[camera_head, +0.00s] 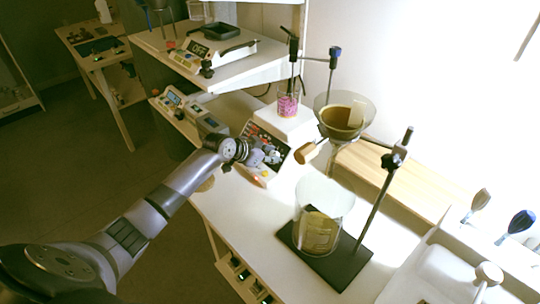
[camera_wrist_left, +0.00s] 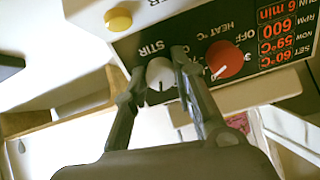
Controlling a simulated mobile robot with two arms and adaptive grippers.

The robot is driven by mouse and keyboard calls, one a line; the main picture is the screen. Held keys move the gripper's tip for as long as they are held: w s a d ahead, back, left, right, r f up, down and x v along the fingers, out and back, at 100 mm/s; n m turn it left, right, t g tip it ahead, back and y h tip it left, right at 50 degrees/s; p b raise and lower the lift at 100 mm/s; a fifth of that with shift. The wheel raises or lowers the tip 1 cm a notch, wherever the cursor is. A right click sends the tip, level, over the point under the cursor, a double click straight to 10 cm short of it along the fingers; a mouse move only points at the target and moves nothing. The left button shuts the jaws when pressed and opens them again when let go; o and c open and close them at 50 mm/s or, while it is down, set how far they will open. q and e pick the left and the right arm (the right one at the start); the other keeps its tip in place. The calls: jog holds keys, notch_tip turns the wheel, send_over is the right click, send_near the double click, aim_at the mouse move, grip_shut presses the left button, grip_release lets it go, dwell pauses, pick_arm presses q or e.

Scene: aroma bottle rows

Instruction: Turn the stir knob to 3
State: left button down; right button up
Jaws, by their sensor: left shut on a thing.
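The white stir knob (camera_wrist_left: 159,73) sits under the upside-down "STIR" label on the dark front panel in the left wrist view. My left gripper (camera_wrist_left: 158,70) is shut on it, one finger on each side. The dial numbers around the knob are mostly hidden by the fingers, so its setting cannot be read. In the head view my left gripper (camera_head: 262,156) is at the front of the hotplate stirrer (camera_head: 258,125) and covers the knob. My right gripper is in neither view.
A red heat knob (camera_wrist_left: 224,59) is close beside the right finger, and a yellow button (camera_wrist_left: 118,19) is on the white casing. A beaker of pink liquid (camera_head: 288,104) stands on the stirrer. A stand with a funnel (camera_head: 345,115) and a large beaker (camera_head: 318,230) is to the right.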

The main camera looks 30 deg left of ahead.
pick_arm(q)
jog(key=c, duration=1.3)
grip_release()
jog(key=shift+c, duration=0.2)
jog(key=v, duration=1.2)
jog(key=shift+f, duration=0.1)
